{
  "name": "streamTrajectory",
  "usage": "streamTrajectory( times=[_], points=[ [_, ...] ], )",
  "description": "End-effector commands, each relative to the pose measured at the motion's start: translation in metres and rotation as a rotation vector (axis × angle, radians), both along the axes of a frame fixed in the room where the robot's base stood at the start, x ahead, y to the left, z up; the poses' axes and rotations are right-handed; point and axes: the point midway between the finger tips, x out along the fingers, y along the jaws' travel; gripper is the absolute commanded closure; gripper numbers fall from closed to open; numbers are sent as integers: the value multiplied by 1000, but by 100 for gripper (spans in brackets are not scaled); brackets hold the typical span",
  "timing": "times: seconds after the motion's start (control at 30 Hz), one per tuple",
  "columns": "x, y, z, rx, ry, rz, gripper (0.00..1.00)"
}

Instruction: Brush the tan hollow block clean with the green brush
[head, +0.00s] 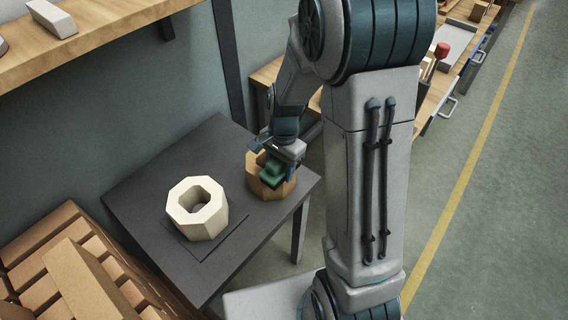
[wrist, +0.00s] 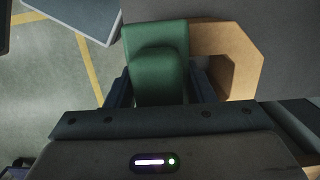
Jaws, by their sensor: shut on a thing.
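A pale tan, eight-sided hollow block (head: 184,216) stands on a thin dark mat on the grey table, with its hole facing up. To its right is a browner eight-sided vessel (head: 262,188), which also shows in the wrist view (wrist: 242,62). My gripper (head: 283,153) is over this vessel, away from the pale block. It is shut on the green brush (head: 271,172), which fills the space between the fingers in the wrist view (wrist: 157,72). The brush overlaps the vessel's opening; I cannot tell how far it sits inside. Its bristles are hidden.
The grey table (head: 150,190) has free room behind and left of the pale block. Stacked bricks (head: 60,250) stand at the lower left. A wooden shelf (head: 100,42) hangs at upper left. A workbench with a red-topped tool (head: 441,50) is at the right.

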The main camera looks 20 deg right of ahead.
Motion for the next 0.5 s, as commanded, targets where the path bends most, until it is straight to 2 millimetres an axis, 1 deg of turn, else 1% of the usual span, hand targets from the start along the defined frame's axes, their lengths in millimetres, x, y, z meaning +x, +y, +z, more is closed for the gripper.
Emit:
streamTrajectory(
  times=[0.07, 0.13, 0.17, 0.5],
  points=[
    [-1, 2, 6, 0, 2, -2, 88],
    [0, 2, 23, 1, -4, -1, 88],
    [-1, 1, 28, 0, -2, -2, 88],
    [-1, 0, 57, 0, 1, -5, 88]
  ],
)
